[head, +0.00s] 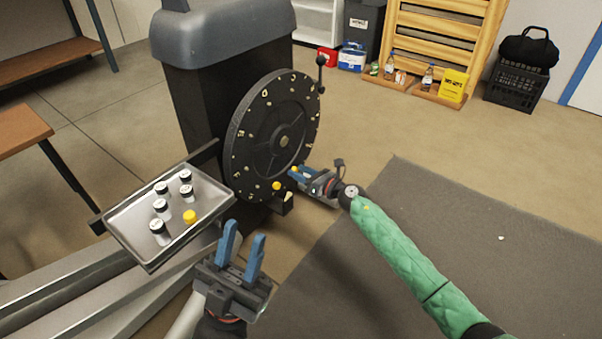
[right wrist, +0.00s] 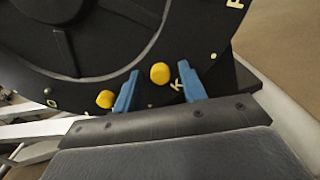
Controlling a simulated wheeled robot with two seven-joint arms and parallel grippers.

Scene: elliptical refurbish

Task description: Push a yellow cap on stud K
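The dark disc (head: 252,135) with pale letters and small studs around its rim stands upright on the machine. In the right wrist view, a yellow cap (right wrist: 160,73) is at the rim beside the letter K (right wrist: 176,86). My right gripper (right wrist: 158,68) has its blue fingers apart on either side of this cap, with a gap visible on each side. The cap also shows at the right gripper (head: 294,171) in the head view. Another yellow cap (right wrist: 105,99) is at the rim, left of the fingers. My left gripper (head: 242,243) is open and empty near the tray.
A metal tray (head: 128,233) at left holds several white containers with black tops and a yellow-topped piece (head: 190,216). A black knob (head: 321,61) is at the disc's upper right. The dark mat (head: 440,220) on the right is mostly clear.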

